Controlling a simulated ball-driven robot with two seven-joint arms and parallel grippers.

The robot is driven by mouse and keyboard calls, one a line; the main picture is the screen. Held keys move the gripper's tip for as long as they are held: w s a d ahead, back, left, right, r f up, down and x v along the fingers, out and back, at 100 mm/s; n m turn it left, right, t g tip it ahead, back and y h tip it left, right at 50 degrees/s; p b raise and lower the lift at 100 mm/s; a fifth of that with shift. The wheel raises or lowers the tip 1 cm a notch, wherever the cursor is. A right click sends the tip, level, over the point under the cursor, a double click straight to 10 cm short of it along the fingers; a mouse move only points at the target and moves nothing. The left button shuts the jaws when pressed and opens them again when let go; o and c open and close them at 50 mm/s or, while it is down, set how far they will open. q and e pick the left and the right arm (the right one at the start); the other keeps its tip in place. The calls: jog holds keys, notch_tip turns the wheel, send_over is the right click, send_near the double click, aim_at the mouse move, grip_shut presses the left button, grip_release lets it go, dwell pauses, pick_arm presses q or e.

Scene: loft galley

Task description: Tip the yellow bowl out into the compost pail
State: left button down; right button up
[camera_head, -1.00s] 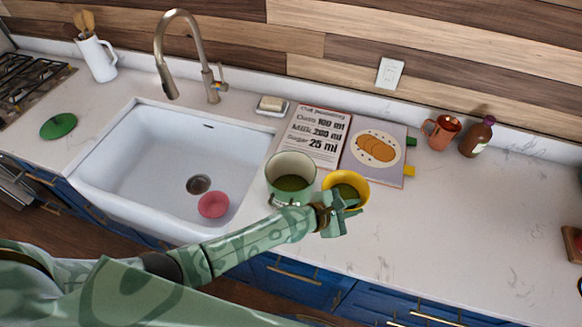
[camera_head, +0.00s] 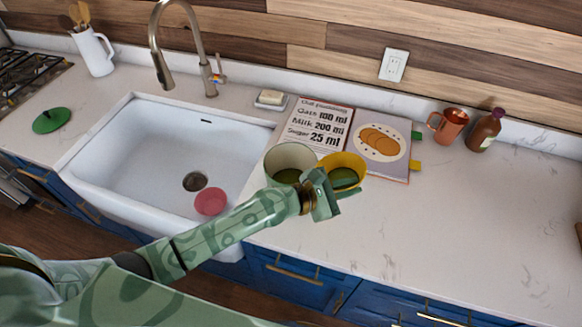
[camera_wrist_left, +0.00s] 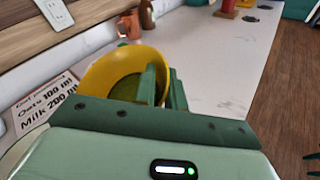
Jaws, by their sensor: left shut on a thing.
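The yellow bowl (camera_head: 345,160) is just right of the pale green compost pail (camera_head: 288,153) in the head view. Dark green contents show inside both. My left gripper (camera_head: 341,189) is shut on the near side of the bowl's rim. The gripper and wrist cover part of the bowl and the pail's lower right. In the left wrist view the bowl (camera_wrist_left: 100,72) faces the camera with green contents inside, and the gripper's fingers (camera_wrist_left: 163,88) are at its right rim. Whether the bowl touches the counter I cannot tell. My right gripper is not in view.
The sink (camera_head: 140,150) with a pink bowl (camera_head: 210,201) lies left of the pail. A recipe book (camera_head: 372,148) lies behind the bowl. A copper mug (camera_head: 449,126) and brown bottle (camera_head: 484,131) stand farther right. The counter's right front is clear.

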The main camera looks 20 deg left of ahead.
pick_arm(q)
jog(key=shift+w+a+r+n+t+h+b, duration=0.15)
jog(key=shift+a+r+n+h+b, duration=0.4)
jog(key=shift+b, duration=0.65)
jog(key=shift+w+a+r+n+t+h+b, duration=0.15)
jog(key=shift+a+r+b, duration=0.25)
jog(key=shift+a+b, duration=0.55)
jog(key=shift+w+a+r+n+t+h+b, duration=0.15)
jog(key=shift+a+r+n+h+b, duration=0.3)
jog(key=shift+b, duration=0.95)
jog(key=shift+a+r, duration=0.1)
jog(key=shift+r, duration=0.3)
jog(key=shift+a+r+n+t+b, duration=0.15)
jog(key=shift+a+n+t+b, duration=0.25)
jog(key=shift+b, duration=0.35)
jog(key=shift+r, duration=0.1)
jog(key=shift+a+b, duration=0.1)
jog(key=shift+b, duration=0.2)
jog(key=shift+w+a+r+n+h+b, duration=0.1)
jog(key=shift+a+r+n+h+b, duration=0.3)
jog(key=shift+b, duration=0.3)
jog(key=shift+w+a+r+n+t+h+b, duration=0.1)
jog(key=shift+a+r+n+t+h+b, duration=0.15)
jog(key=shift+a+r+n+t+b, duration=0.45)
jog(key=shift+d+f+n+t+h+b, duration=0.1)
jog(key=shift+n+h+b, duration=0.2)
jog(key=shift+b, duration=0.65)
jog(key=shift+a+r, duration=0.1)
